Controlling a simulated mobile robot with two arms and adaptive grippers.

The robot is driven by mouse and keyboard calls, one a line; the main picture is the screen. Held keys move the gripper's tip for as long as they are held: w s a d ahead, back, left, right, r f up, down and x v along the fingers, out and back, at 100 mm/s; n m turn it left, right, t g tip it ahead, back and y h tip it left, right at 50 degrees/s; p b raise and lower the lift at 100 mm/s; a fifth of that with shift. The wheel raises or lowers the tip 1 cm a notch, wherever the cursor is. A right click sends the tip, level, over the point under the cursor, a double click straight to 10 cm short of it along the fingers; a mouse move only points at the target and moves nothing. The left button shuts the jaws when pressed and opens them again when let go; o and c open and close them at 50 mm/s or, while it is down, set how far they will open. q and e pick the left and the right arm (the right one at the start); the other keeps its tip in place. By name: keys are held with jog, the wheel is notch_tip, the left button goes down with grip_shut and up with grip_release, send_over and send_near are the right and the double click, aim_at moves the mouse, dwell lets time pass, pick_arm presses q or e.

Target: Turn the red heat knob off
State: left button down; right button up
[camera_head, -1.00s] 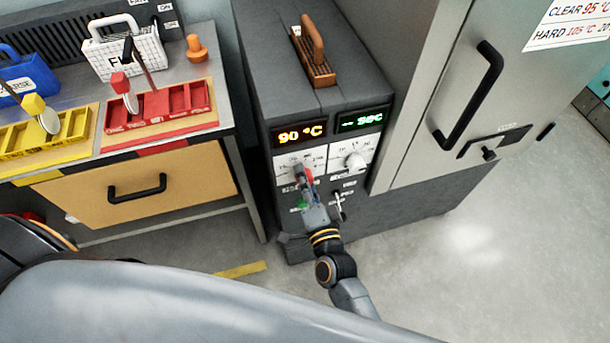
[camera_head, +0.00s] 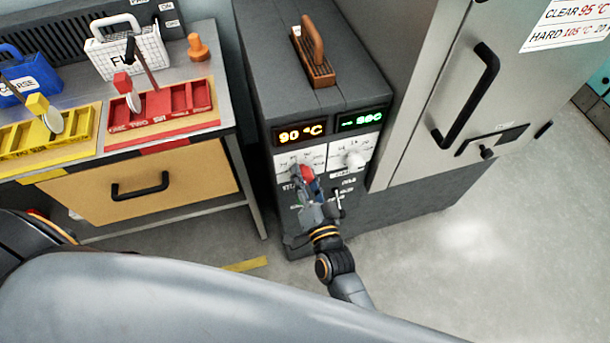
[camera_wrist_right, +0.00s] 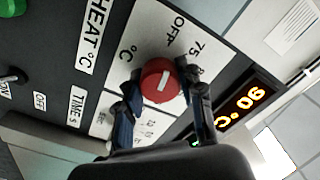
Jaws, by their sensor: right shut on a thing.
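The red heat knob (camera_wrist_right: 160,88) sits on a white dial plate between the two fingers of my right gripper (camera_wrist_right: 163,98) in the right wrist view. The fingers are on opposite sides of the knob and close on it. A white mark shows on the knob's face. The "OFF" (camera_wrist_right: 175,30) and "75" labels are printed around it. In the head view the red knob (camera_head: 307,172) shows at the front of the dark control unit, partly covered by my right gripper (camera_head: 305,182). My left gripper is not in view.
An orange display (camera_head: 300,133) reads 90 °C, beside a green display (camera_head: 359,119). A white knob (camera_head: 355,160) stands just right of the heat dial. A green button (camera_wrist_right: 12,7) and a lever (camera_wrist_right: 12,77) are on the panel. The oven door handle (camera_head: 467,95) is farther right.

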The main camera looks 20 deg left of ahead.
jog(key=o, duration=1.2)
jog(key=v, duration=1.2)
